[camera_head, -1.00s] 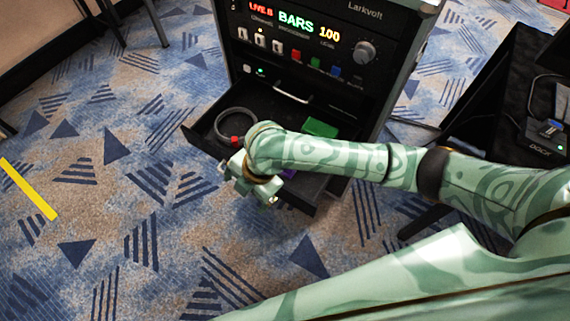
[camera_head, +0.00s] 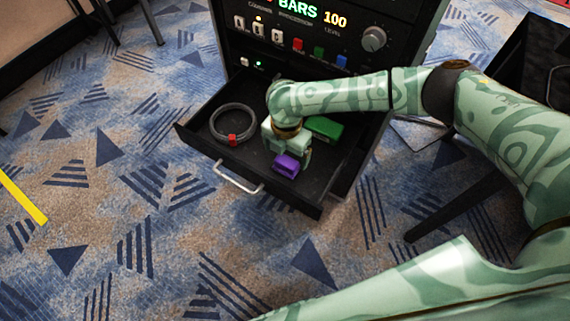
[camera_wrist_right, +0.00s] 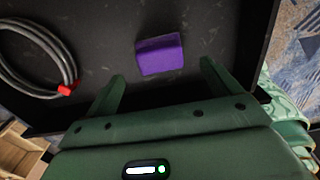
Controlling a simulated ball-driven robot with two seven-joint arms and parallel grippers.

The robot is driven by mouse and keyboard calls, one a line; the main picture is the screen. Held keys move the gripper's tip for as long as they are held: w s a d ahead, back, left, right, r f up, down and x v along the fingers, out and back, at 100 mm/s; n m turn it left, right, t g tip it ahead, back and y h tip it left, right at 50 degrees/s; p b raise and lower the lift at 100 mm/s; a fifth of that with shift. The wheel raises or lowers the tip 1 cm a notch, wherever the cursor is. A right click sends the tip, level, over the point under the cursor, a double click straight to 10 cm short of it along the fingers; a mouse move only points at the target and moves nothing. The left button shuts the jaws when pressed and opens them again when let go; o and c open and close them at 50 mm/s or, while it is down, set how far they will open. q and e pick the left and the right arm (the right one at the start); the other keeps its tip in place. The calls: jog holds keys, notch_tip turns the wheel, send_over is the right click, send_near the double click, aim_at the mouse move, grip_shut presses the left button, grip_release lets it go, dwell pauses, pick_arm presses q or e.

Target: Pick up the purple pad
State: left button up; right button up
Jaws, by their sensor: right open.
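The purple pad (camera_head: 287,164) lies on the floor of the open black drawer (camera_head: 190,139), near its front. It also shows in the right wrist view (camera_wrist_right: 160,54), beyond and between the fingertips. My right gripper (camera_wrist_right: 160,72) is open and empty, with one finger to each side of the pad's line and a gap to it. In the head view the right gripper (camera_head: 290,148) hangs over the drawer, right behind the pad, its fingers mostly hidden by the wrist. My left gripper is not in view.
A coiled grey cable with a red clip (camera_head: 232,123) lies in the drawer's left part. A green block (camera_head: 324,127) lies behind the pad to the right. The drawer handle (camera_head: 238,177) sticks out in front. The rack panel (camera_head: 300,40) rises behind.

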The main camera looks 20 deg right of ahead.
aim_at(286, 162)
jog(key=shift+f, duration=0.4)
notch_tip(286, 162, down, 4)
jog(key=b, duration=0.3)
jog(key=shift+f, duration=0.4)
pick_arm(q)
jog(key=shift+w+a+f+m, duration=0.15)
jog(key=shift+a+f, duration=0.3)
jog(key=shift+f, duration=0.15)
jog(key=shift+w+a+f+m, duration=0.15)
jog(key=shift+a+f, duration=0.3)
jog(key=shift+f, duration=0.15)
pick_arm(e)
jog(key=shift+r, duration=0.15)
jog(key=c, duration=1.1)
jog(key=shift+r, duration=0.1)
jog(key=shift+c, duration=0.2)
